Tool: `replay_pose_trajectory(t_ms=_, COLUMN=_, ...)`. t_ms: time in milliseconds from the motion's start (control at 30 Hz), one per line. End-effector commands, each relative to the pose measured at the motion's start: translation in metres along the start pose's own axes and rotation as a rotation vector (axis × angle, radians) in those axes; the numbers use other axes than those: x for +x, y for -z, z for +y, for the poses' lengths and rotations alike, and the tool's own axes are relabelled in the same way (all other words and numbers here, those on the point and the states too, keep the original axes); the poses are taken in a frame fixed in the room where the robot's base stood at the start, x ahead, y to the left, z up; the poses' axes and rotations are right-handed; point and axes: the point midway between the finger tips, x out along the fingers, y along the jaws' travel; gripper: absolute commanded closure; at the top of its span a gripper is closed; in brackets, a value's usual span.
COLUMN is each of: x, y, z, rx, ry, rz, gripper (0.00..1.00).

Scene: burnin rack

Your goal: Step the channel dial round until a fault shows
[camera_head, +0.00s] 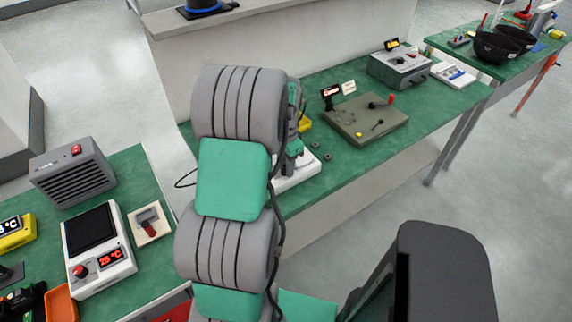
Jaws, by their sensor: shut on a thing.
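My arm fills the middle of the head view and covers much of the long green bench. A part of my gripper (294,150) shows past the arm's right side, low over a white unit (302,174) on the bench. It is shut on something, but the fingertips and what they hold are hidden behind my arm. I cannot make out a channel dial at that unit; most of it is covered. No fault reading can be seen there.
An olive panel (350,128) with levers and a small display stands right of my arm. A grey box (398,70) with knobs is further back. On the left bench are a white unit (122,249) reading red digits and a grey heater (72,175). Black bowls (494,48) stand far right.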

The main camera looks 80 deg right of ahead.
Motion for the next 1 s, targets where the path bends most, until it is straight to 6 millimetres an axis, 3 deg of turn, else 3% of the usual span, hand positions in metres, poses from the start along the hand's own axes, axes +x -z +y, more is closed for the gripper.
replay_pose_trajectory(t_ms=133, x=-0.0002, y=0.0000, z=0.0000, rx=0.000, ry=0.000, rz=0.000, gripper=1.00)
replay_pose_trajectory(t_ms=567, x=0.0000, y=0.0002, z=0.0001, rx=0.036, ry=0.000, rz=0.000, gripper=1.00)
replay_pose_trajectory(t_ms=1000, x=0.0007, y=0.0004, z=0.0003, rx=0.326, ry=0.000, rz=0.000, gripper=1.00)
